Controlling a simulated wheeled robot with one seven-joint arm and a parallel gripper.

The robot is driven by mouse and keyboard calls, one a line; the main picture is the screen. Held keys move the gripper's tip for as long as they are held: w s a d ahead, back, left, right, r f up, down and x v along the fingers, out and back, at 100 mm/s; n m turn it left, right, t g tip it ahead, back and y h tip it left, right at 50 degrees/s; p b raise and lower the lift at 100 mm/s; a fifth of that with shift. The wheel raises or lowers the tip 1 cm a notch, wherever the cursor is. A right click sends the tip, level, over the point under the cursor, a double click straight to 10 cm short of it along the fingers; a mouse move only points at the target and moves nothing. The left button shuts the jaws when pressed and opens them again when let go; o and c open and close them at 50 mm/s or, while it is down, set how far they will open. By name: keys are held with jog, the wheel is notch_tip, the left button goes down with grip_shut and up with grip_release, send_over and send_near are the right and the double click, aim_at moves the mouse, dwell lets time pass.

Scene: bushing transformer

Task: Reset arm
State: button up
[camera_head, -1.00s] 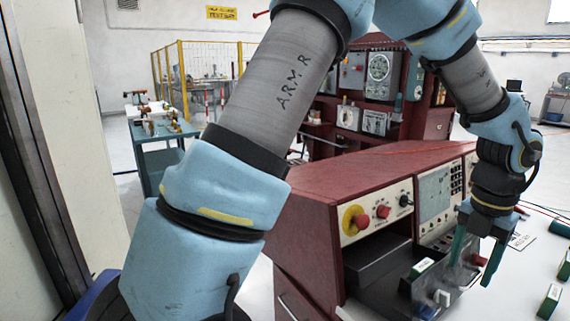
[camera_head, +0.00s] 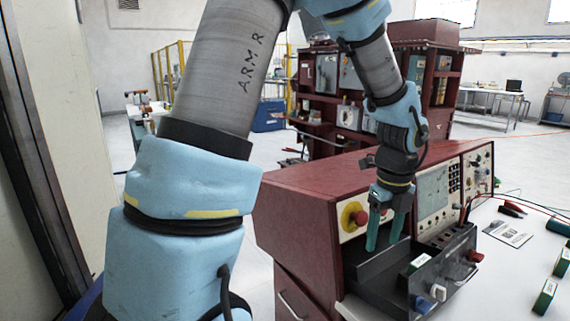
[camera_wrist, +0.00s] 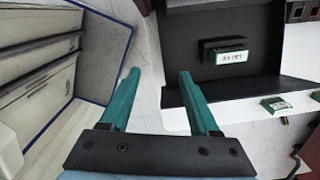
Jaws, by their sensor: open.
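My gripper (camera_head: 385,230) has two green fingers and hangs downward in front of the red console (camera_head: 315,185), over the left end of the dark open tray. The fingers are apart with nothing between them. In the wrist view my gripper (camera_wrist: 157,85) is also spread and empty, with pale floor showing between the fingers. My arm reaches in from the left and bends down toward the console.
The dark tray (camera_head: 385,272) holds a small green labelled block (camera_head: 419,261), also in the wrist view (camera_wrist: 228,56). Several similar green blocks (camera_head: 545,297) lie on the white table (camera_head: 500,280) at right. The console has a yellow-and-red knob (camera_head: 354,216). A red cabinet (camera_head: 322,75) stands behind.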

jog(key=a+n+t, duration=0.1)
jog(key=a+n, duration=2.6)
jog(key=n, duration=0.4)
jog(key=shift+a+r, duration=0.15)
jog(key=shift+r, duration=0.1)
jog(key=shift+c, duration=0.4)
